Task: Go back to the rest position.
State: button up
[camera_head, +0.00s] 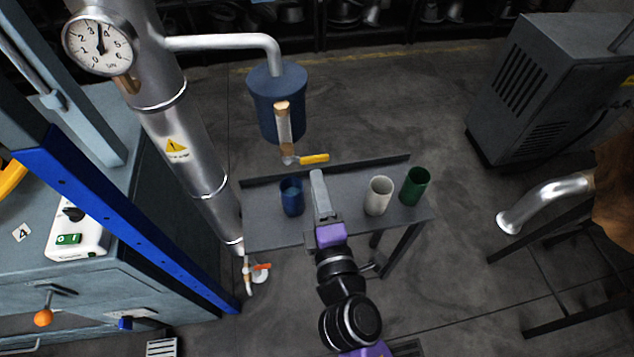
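My arm reaches up from the bottom of the head view, with my gripper (318,178) over a small grey table (270,232). The gripper shows as a grey finger shape beyond a purple wrist part. Its fingers overlap from this angle, so I cannot tell whether it is open or shut. On the table, a blue cup (291,197) stands to its left. A white cup (378,196) and a green cup (415,186) stand to its right. All three look upright. The gripper appears apart from the cups.
A blue tank (276,100) with a yellow-handled valve (313,159) hangs behind the table. A steel pipe with a gauge (100,44) and a machine with a blue rail (130,220) stand at the left. A grey cabinet (540,90) is at the right. Bare floor lies between.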

dwell(0.4)
jog(key=s+d+r+m+g+h, duration=0.1)
jog(key=s+d+m, duration=0.6)
jog(key=s, duration=0.4)
jog(key=s+d+m+h, duration=0.2)
jog(key=s+d+m, duration=0.5)
jog(key=s, duration=0.4)
jog(key=s+d+r+m+g+h, duration=0.1)
jog(key=s+d+m+h, duration=0.1)
jog(key=s+d+m, duration=0.5)
jog(key=s+d, duration=0.2)
jog(key=s, duration=0.1)
jog(key=shift+s+r+g, duration=0.3)
jog(key=shift+s+r, duration=0.05)
jog(key=shift+s, duration=0.05)
